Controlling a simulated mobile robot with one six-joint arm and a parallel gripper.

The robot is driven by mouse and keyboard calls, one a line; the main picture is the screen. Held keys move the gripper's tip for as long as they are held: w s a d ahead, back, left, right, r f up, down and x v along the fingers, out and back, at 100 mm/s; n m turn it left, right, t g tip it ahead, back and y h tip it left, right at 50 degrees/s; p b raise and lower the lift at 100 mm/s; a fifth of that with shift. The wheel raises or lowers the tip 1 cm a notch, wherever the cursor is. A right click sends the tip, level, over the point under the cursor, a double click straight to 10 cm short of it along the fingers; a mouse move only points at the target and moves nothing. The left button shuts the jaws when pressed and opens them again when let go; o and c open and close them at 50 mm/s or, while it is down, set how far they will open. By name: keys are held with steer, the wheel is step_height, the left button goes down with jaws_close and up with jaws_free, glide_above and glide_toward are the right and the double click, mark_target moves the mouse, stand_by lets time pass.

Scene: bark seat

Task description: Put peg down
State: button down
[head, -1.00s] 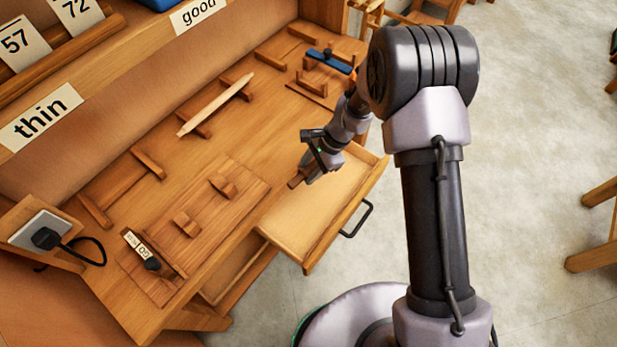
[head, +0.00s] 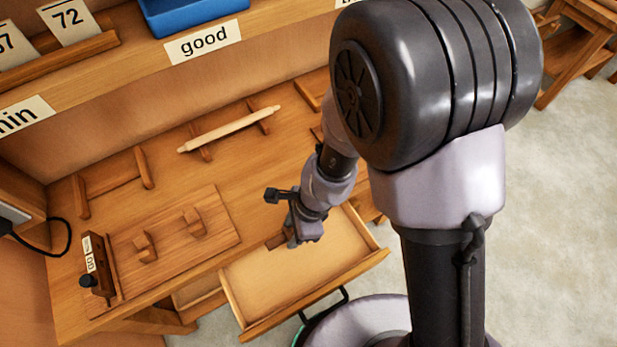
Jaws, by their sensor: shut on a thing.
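My gripper (head: 290,237) is shut on the peg (head: 276,241), a short, dark brown wooden piece that sticks out to the left of the jaws. The jaws hide the rest of it. My gripper hangs near the front edge of the bench (head: 255,200), by the back of the open drawer (head: 318,301). I cannot tell how high the peg is above the wood. A board (head: 215,240) with two upright wooden blocks (head: 193,221) lies on the bench to the left of my gripper.
A pale tapered rod (head: 230,130) rests across two wooden supports at the back. A dark-knobbed block with a label (head: 95,265) stands at the board's left end. The drawer looks empty. A shelf (head: 130,65) with a blue tray (head: 190,12) runs above the bench.

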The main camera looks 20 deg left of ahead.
steer(key=w+a, duration=0.1)
steer(key=w, duration=0.3)
steer(key=w+a+f, duration=0.1)
steer(key=w, duration=0.4)
steer(key=w+a+p, duration=0.1)
steer(key=w, duration=0.4)
steer(key=shift+a+f, duration=0.25)
steer(key=shift+w+f, duration=0.15)
steer(key=shift+w, duration=0.25)
steer(key=shift+f+b, duration=0.75)
steer(key=shift+f, duration=0.95)
steer(key=c, duration=0.9)
jaws_free()
